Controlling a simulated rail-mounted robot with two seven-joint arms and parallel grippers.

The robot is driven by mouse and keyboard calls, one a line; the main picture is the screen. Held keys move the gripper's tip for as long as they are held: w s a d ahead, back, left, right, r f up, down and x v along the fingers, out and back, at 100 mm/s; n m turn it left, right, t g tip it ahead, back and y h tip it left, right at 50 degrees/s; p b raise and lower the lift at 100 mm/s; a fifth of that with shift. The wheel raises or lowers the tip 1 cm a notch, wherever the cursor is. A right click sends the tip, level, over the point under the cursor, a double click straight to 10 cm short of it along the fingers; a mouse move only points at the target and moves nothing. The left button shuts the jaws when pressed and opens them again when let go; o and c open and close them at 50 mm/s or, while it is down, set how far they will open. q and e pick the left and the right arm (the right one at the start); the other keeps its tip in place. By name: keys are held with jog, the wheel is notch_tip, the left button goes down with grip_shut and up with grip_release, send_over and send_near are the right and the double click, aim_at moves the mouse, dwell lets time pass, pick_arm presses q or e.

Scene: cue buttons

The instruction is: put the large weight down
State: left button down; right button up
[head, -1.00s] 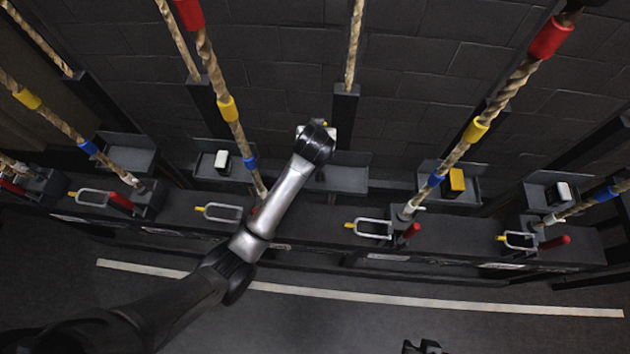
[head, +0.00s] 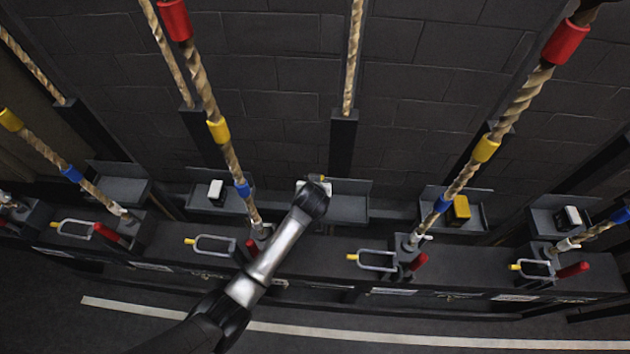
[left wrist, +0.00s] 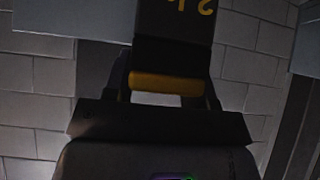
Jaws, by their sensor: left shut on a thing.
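The large weight (left wrist: 176,22) is a dark block with upside-down yellow lettering, at the top of the left wrist view. A yellow bar (left wrist: 165,83) lies below it in that view. My left gripper (left wrist: 168,72) is shut on the weight. In the head view my left gripper (head: 316,188) is over the middle grey tray (head: 350,207). My wrist hides most of the weight there, and only a small yellow bit shows. I cannot tell whether the weight touches the tray. My right gripper is not in view.
Trays on either side hold a white block (head: 216,190), a yellow block (head: 460,208) and a black-and-white block (head: 571,216). Ropes with coloured bands (head: 217,130) rise near my arm.

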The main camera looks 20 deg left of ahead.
pick_arm(q)
jog(key=shift+w+f, duration=0.2)
jog(key=shift+f, duration=0.25)
jog(key=shift+f, duration=0.15)
jog(key=shift+f+b, duration=0.9)
jog(key=shift+f, duration=0.9)
jog(key=c, duration=0.8)
grip_release()
jog(key=shift+s+f, duration=0.15)
jog(key=shift+f, duration=0.25)
jog(key=shift+o, duration=1.7)
